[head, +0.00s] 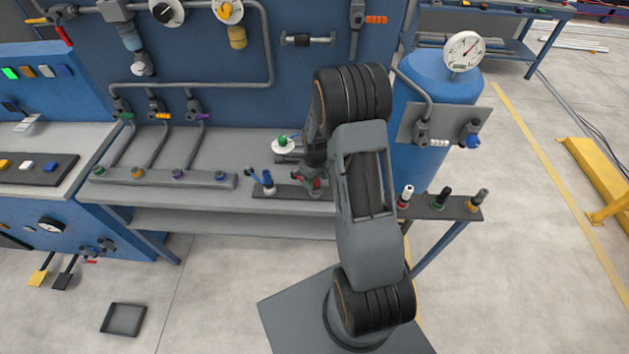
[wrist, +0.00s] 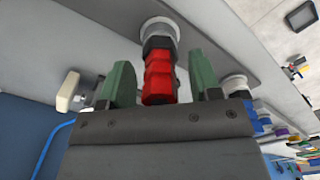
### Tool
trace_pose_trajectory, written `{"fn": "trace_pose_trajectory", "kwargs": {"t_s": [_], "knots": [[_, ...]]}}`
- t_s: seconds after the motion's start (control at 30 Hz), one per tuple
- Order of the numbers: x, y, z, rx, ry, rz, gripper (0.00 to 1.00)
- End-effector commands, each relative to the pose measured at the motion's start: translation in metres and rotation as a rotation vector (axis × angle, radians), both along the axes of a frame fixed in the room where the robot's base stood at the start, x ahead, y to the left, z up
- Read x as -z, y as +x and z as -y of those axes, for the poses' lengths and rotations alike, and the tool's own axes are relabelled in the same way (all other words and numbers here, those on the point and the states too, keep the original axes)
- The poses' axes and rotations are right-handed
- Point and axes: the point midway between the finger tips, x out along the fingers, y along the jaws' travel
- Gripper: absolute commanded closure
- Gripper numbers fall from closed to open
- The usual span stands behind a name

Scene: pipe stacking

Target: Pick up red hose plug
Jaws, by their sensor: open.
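The red hose plug (wrist: 158,78) has a dark grey collar and stands in a pale round seat (wrist: 160,30) in the wrist view. My gripper (wrist: 160,72) is open, with one green finger on each side of the plug and a visible gap to each. In the head view a small red part (head: 317,183) shows beside my gripper (head: 311,176), at the right end of a dark rack (head: 284,192) on the bench. The arm partly hides this spot. I cannot tell how deep the plug sits between the fingers.
A blue plug (head: 268,181) stands on the same rack to the left, and a white disc with a green knob (head: 283,144) lies behind. A strip with several coloured fittings (head: 160,176) is further left. Another rack with several plugs (head: 440,207) is right of my arm.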

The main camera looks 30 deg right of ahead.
Motion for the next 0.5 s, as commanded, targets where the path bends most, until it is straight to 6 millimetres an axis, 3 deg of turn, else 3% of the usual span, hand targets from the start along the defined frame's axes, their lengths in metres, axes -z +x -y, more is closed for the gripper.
{"fn": "trace_pose_trajectory", "kwargs": {"t_s": [0.3,0.5], "knots": [[0.0039,0.0001,0.0001,0.000,0.000,0.001,0.44],[0.0037,0.0001,0.0001,0.000,0.000,0.001,0.63]]}}
